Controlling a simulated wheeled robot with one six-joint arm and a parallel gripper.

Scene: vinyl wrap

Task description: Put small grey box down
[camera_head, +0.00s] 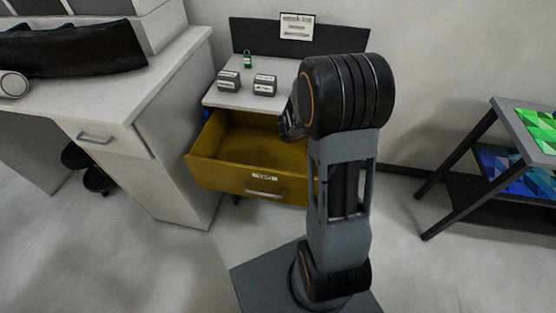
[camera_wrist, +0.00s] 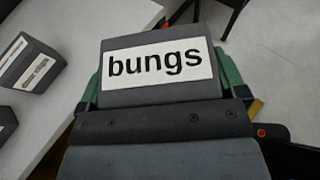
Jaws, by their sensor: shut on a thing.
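A small grey box (camera_wrist: 158,88) with a white label reading "bungs" fills the middle of the wrist view. My gripper (camera_wrist: 162,82) is shut on it, with a green finger on either side. In the head view my gripper (camera_head: 291,122) is mostly hidden behind my arm, at the right side of the white cabinet top (camera_head: 232,98), and the held box cannot be made out. Two other small grey labelled boxes stand on that top, a left one (camera_head: 228,81) and a right one (camera_head: 264,85). Whether the held box touches a surface cannot be told.
A yellow drawer (camera_head: 225,172) hangs open below the cabinet top. A small green-labelled item (camera_head: 248,60) stands behind the boxes, before a dark back panel (camera_head: 270,38). A white desk (camera_head: 150,85) is at left, a dark-framed table (camera_head: 480,150) at right.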

